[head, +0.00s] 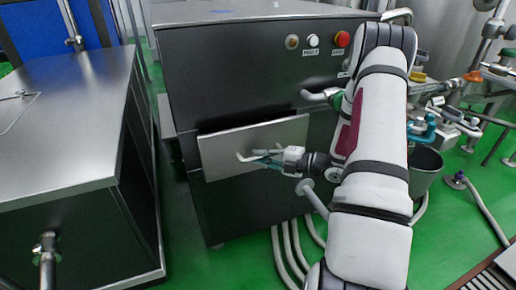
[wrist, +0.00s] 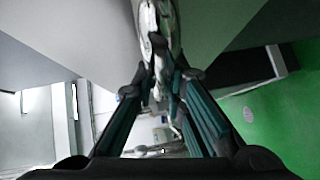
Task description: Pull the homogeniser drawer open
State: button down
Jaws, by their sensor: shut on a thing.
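The homogeniser (head: 250,65) is a dark cabinet with a steel top. Its drawer has a pale grey front panel (head: 290,133), which appears to stand a little out from the cabinet face, with a dark gap along its top. My gripper (head: 264,160) is at the panel and shut on the drawer's bar handle (head: 243,157); only the handle's left end shows clearly in the head view. In the wrist view my fingers (wrist: 160,75) close in on the shiny handle (wrist: 150,20). The drawer's inside is hidden.
A steel-topped cabinet (head: 60,130) stands at the left, with a narrow strip of green floor between. Pale hoses (head: 288,250) run on the floor below the drawer. Red and white buttons (head: 327,40) sit on the upper panel. A grey bin (head: 424,170) and pipework stand at the right.

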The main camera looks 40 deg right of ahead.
jog(key=s+a+p, duration=0.2)
jog(key=s+p, duration=0.1)
jog(key=s, duration=0.5)
jog(key=s+a+p, duration=0.3)
jog(key=s, duration=0.6)
jog(key=shift+s, duration=0.2)
jog(key=c, duration=1.6)
grip_release()
jog(key=v, duration=1.2)
